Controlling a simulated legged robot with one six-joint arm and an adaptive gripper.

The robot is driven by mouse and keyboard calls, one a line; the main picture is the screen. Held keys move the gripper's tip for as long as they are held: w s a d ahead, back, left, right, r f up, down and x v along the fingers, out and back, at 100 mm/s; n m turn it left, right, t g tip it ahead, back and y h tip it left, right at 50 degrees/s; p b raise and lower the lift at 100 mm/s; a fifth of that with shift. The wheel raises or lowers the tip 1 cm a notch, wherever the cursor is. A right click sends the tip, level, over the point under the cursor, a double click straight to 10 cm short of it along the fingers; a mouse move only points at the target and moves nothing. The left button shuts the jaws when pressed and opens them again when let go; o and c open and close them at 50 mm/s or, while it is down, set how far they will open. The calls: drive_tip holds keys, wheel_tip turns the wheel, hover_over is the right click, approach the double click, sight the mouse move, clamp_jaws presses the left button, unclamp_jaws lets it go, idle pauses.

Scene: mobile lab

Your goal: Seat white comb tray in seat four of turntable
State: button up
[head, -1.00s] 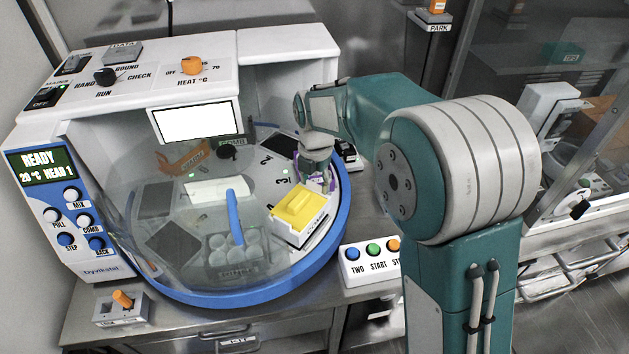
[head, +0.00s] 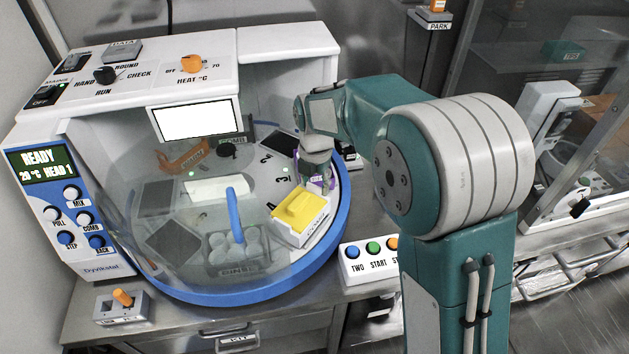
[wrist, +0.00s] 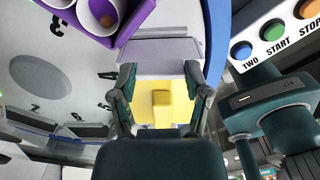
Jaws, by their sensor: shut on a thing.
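The white comb tray (head: 303,231) has a yellow raised top (head: 300,208) and a white body. It is at the right front of the turntable, beside the purple rack (head: 320,184). My gripper (wrist: 160,72) is shut on the tray; its fingers lie on both sides of the white and yellow parts in the wrist view. The number four mark (wrist: 108,75) is just left of the tray there. I cannot tell if the tray rests fully flat in the seat. In the head view my gripper comes down behind the tray and its fingertips are largely hidden.
The blue turntable rim (head: 245,295) curves close to the tray. The button box (head: 368,262) stands just right of it. A clear cover with a blue handle (head: 235,215) is left of the tray. The purple rack holds white tubes (wrist: 100,12) close by.

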drive_tip(key=shift+f, duration=0.4)
drive_tip(key=o, duration=1.3)
wheel_tip(320, 180, up, 12)
drive_tip(key=shift+w+f, duration=0.1)
